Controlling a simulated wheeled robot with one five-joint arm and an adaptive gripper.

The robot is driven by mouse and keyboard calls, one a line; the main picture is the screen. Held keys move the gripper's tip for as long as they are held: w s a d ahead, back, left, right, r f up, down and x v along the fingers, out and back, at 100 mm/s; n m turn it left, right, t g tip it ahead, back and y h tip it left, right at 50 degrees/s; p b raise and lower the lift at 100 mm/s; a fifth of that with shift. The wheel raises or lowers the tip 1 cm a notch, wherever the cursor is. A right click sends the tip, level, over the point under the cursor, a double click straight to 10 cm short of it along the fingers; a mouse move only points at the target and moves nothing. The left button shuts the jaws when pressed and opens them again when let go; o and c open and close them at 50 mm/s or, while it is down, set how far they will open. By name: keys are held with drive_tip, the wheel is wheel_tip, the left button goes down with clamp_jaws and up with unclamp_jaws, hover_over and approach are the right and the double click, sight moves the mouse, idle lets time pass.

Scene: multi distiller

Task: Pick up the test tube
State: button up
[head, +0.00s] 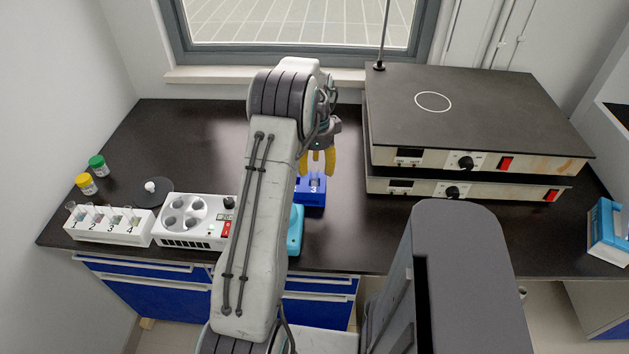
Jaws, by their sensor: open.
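A white rack (105,226) with numbered slots stands at the left front of the dark bench, with several clear test tubes (92,211) upright in it. A blue block (311,198) with a digit on its front stands near the middle of the bench. Something small and pale shows at its top, perhaps a tube, but it is too small to tell. My gripper (318,170) has yellow fingers pointing down, open, just above and behind the blue block. The fingers look apart, with nothing clearly held between them. My arm hides part of the bench left of the block.
A white device with round wells (190,222) stands beside the rack, and a teal object (295,230) is partly behind my arm. Stacked hot plates (500,125) fill the right. Green-capped (97,166) and yellow-capped (87,184) jars stand left. The back left bench is clear.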

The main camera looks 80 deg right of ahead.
sight(314, 182)
drive_tip(key=shift+w+f+p, duration=0.2)
drive_tip(key=shift+f+p, duration=0.2)
drive_tip(key=shift+f, duration=1.75)
drive_tip(key=shift+c, duration=0.3)
clamp_jaws()
